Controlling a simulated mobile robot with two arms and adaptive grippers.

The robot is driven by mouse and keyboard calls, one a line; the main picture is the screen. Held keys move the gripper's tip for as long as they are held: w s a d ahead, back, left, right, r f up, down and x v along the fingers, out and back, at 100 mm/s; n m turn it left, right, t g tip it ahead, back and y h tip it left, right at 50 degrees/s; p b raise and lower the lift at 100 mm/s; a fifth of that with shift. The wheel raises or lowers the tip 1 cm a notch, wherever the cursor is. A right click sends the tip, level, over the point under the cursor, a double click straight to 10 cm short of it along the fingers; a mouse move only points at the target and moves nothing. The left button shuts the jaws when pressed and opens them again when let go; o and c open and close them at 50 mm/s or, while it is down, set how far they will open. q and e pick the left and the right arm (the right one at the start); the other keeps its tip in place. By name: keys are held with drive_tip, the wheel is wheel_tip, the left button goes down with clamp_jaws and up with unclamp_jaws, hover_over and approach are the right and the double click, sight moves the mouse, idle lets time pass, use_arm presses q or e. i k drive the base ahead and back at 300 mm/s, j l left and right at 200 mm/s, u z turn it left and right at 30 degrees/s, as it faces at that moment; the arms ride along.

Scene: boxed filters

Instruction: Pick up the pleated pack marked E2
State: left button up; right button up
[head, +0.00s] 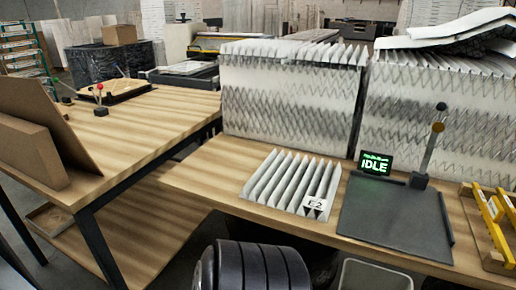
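The pleated pack marked E2 (283,182) lies flat on the wooden bench (212,172), near its front edge. It is light grey with sharp parallel folds. Its white E2 label (315,204) is at the front right corner and faces up.
Tall stacks of pleated sheets (290,100) stand behind the pack. A dark flat plate (393,215) with a lever and a green IDLE display (375,164) is to its right. Yellow rails (492,215) lie farther right. Bare bench is left of the pack.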

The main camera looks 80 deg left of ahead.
sight(270, 182)
drive_tip(key=u, duration=2.15)
